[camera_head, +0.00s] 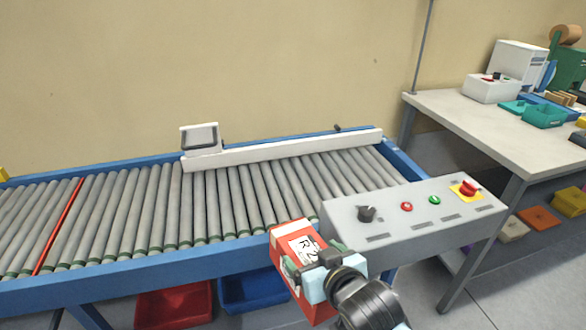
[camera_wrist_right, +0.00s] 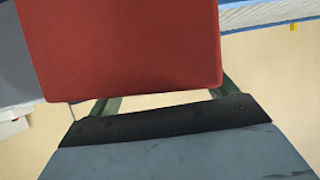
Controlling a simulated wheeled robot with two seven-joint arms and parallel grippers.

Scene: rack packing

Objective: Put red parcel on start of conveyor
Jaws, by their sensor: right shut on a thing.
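The red parcel (camera_head: 284,237) with a white label is held by my right gripper (camera_head: 303,265) in front of the conveyor's near blue rail. The right wrist view shows the red parcel (camera_wrist_right: 120,45) filling the space between the fingers of my right gripper (camera_wrist_right: 165,100). The roller conveyor (camera_head: 150,213) runs across the head view, with grey rollers in a blue frame. A red line crosses the rollers (camera_head: 58,227) near the left. The parcel overlaps the near rail in the picture. My left gripper is not in view.
A grey control box (camera_head: 415,215) with a knob and buttons stands right of the parcel, close to my gripper. A white guide bar (camera_head: 285,149) runs along the back of the rollers. Red (camera_head: 173,306) and blue (camera_head: 253,291) bins sit below. A table (camera_head: 500,130) stands at right.

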